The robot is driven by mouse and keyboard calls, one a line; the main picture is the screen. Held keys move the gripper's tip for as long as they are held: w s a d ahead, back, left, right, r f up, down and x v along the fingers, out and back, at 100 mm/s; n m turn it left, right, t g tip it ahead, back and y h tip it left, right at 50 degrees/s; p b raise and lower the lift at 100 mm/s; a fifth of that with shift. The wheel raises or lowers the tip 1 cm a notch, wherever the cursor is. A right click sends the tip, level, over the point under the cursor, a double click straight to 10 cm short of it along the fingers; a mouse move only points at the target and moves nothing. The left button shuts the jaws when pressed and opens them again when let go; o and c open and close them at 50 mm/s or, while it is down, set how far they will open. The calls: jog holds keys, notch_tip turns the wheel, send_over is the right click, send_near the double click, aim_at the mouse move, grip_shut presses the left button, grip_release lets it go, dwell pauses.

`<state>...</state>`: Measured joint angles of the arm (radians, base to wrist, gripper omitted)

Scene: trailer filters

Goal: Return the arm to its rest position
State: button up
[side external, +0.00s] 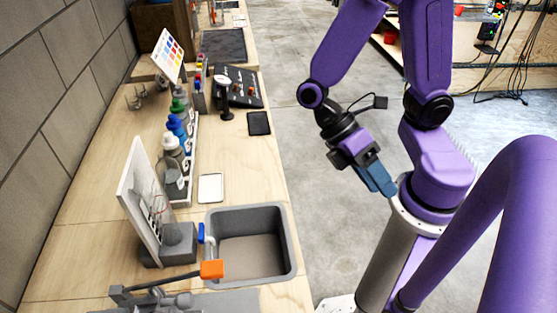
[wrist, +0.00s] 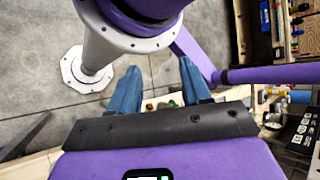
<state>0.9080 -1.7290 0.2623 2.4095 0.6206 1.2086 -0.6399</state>
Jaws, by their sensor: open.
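My gripper (side external: 377,182) has blue fingers and hangs over the concrete floor, right of the workbench and close to my own arm column. It points down and to the right. In the wrist view my gripper (wrist: 160,82) shows its two blue fingers spread apart. Nothing is visible between the fingertips except floor and part of a bench behind. My purple arm is folded, with its elbow above and the wrist low. No object is held.
The wooden workbench (side external: 75,222) runs along the left wall. It carries a grey bin (side external: 288,240), a rack of bottles (side external: 175,142), a white upright panel (side external: 140,198), a white tile (side external: 211,188) and a dark device (side external: 259,123). Open floor (side external: 310,150) lies between bench and arm.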

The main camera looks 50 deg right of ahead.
jog(key=w+d+r+n+t, duration=0.1)
jog(key=w+d+r+t, duration=0.1)
jog(key=w+t, duration=0.4)
jog(key=shift+r+t+y, duration=0.3)
jog(key=shift+r+t, duration=0.5)
jog(key=shift+t, duration=1.2)
